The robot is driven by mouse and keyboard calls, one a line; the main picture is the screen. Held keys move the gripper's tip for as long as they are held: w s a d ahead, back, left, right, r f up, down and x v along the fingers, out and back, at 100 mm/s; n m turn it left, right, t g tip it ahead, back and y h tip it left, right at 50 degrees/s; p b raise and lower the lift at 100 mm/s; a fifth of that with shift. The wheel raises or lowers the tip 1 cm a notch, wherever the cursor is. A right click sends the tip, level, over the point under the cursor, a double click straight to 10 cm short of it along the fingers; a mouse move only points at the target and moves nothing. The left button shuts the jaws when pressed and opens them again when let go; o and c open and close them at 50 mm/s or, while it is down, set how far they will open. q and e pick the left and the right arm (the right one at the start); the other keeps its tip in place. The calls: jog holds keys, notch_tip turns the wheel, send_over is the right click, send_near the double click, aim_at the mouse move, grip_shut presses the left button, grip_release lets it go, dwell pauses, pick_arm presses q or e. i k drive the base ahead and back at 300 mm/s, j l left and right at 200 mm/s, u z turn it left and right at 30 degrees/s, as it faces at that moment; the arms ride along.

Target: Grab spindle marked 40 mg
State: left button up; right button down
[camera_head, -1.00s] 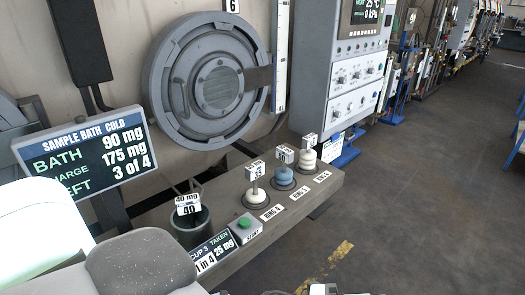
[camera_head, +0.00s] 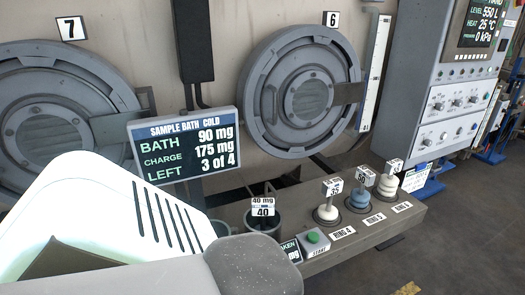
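The spindle marked 40 mg (camera_head: 263,208) shows as a white tag reading "40 mg" and "40", standing up from a dark round cup (camera_head: 270,229) on the ledge at lower centre. Its lower part is hidden inside the cup. To its right stand a white spindle marked 35 (camera_head: 327,212), a blue spindle (camera_head: 358,200) and a white stacked spindle (camera_head: 388,186), each on a round base. The tags of these last two are hard to read. Neither of my grippers is in view. A large white and grey part of mine fills the lower left.
A green start button (camera_head: 313,237) sits beside the cup. Round hatches 7 (camera_head: 60,110) and 6 (camera_head: 305,95) stand behind. A control cabinet (camera_head: 440,95) is at right. Floor at lower right is clear.

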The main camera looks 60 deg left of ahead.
aim_at(262, 208)
jog(key=u, duration=2.35)
jog(key=i+l, duration=0.7)
jog(key=k+l+z, duration=0.35)
jog(key=k+l, duration=0.15)
jog(key=k, duration=0.05)
